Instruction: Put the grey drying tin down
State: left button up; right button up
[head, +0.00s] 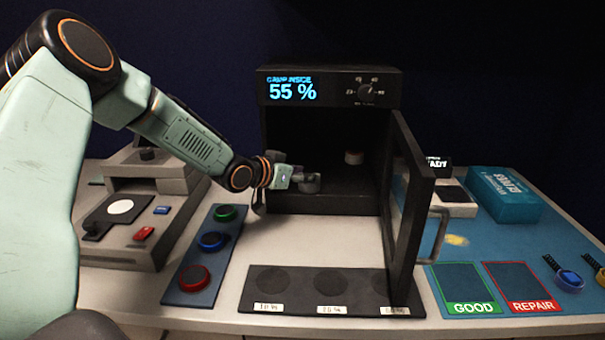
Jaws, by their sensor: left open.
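A small grey tin (311,185) stands near the front of the dark dry cabinet (330,202), on its floor as far as I can tell. My left gripper (305,176) reaches in from the left through the cabinet's opening. Its jaws are open right at the tin, and they partly hide it. A second small, paler tin (354,157) sits deeper in the cabinet, to the right. The cabinet door (408,210) stands open towards me on the right. The display (293,91) above reads 55 %. My right gripper is not in view.
A dark strip (331,290) with round marked spots lies in front of the cabinet. A blue panel (203,250) with green, blue and red round pieces and a grey machine (135,215) are left. GOOD (469,282) and REPAIR (522,280) pads and a blue box (503,194) are right.

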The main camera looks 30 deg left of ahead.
pick_arm(q)
jog(key=shift+w, duration=0.1)
jog(key=shift+r, duration=0.25)
jog(key=shift+s+a+r+p, duration=0.15)
jog(key=shift+s+p, duration=0.15)
jog(key=shift+s, duration=0.05)
jog(key=p+v, duration=1.1)
jog(key=p, duration=0.2)
jog(key=shift+s, duration=0.15)
dwell(1.2)
